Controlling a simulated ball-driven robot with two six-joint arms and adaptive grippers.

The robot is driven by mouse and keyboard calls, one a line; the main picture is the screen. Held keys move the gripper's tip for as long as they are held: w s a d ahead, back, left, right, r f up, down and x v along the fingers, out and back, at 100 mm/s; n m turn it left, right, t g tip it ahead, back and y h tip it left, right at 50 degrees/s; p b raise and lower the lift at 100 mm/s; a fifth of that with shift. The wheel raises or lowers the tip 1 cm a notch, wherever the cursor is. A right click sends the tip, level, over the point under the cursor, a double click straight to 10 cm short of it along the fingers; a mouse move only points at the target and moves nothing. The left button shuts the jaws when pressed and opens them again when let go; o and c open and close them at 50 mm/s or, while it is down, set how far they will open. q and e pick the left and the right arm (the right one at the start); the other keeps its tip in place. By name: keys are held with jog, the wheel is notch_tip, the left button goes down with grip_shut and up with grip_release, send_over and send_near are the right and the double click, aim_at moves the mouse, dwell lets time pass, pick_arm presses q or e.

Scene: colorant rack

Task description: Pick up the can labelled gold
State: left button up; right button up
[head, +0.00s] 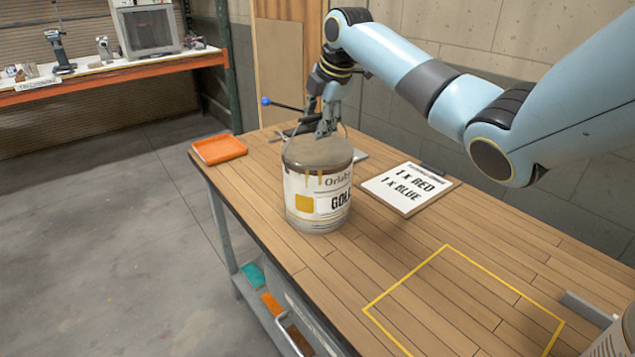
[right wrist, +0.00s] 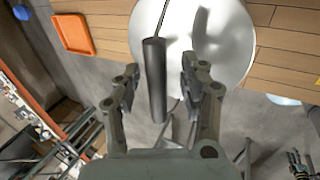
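The can labelled gold (head: 318,190) stands upright on the wooden table, white with a yellow square and a greyish lid; part of its lettering is turned away to the right. Its wire handle is raised, and the dark handle grip (right wrist: 155,80) shows in the right wrist view. My right gripper (head: 326,130) is just above the lid, pointing down. In the right wrist view my right gripper (right wrist: 160,85) is open, with the handle grip between its fingers and gaps beside it. What looks like my left gripper (right wrist: 300,165) shows small at the lower right edge, too small to read.
An orange tray (head: 218,149) lies at the table's far left corner. A sign reading 1 x red, 1 x blue (head: 408,187) lies right of the can. A yellow outlined square (head: 445,246) is empty in front. Another can (head: 612,340) is cut off at lower right.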

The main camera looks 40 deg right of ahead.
grip_shut()
jog(key=shift+r, duration=0.1)
dwell(0.6)
